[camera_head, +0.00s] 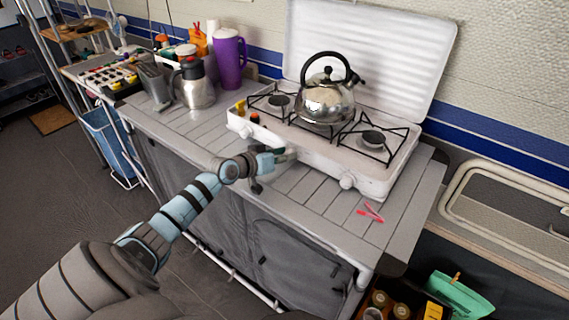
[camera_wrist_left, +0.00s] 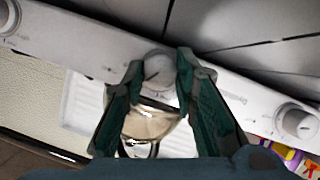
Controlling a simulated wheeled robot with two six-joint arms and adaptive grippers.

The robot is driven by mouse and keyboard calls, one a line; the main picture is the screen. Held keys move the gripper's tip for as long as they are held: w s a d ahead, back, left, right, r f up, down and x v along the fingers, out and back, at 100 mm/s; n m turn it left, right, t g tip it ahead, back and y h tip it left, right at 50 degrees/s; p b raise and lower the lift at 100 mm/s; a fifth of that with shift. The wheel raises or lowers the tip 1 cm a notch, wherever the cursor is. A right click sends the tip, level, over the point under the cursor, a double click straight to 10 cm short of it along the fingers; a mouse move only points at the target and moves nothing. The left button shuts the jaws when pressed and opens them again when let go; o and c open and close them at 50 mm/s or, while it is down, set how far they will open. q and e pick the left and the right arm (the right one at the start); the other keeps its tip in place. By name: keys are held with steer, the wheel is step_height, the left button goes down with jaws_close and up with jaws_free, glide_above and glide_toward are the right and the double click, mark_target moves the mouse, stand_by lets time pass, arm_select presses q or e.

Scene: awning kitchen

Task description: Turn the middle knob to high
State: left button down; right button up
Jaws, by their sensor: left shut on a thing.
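The white camping stove (camera_head: 320,152) stands on the slatted counter with its lid up. My left gripper (camera_head: 284,156) reaches its front panel and hides the middle knob in the head view. In the left wrist view the round white middle knob (camera_wrist_left: 157,70) sits between the fingertips of my left gripper (camera_wrist_left: 160,64), which is shut on it. The knob's setting cannot be read clearly. One outer knob (camera_head: 347,182) shows at the right end of the panel; in the wrist view the outer knobs (camera_wrist_left: 297,121) lie at both sides. My right gripper is not in view.
A steel kettle (camera_head: 327,100) stands on the stove grates behind the panel. A steel jug (camera_head: 194,86) and a purple pitcher (camera_head: 229,62) stand at the counter's left. A small pink-red item (camera_head: 370,213) lies on the counter front right. The counter between is mostly clear.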

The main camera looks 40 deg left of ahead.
arm_select(q)
steer(key=shift+f+n+h+b, duration=0.15)
steer(key=shift+n+h+b, duration=0.45)
steer(key=shift+b, duration=0.55)
steer(key=c, duration=1.3)
jaws_free()
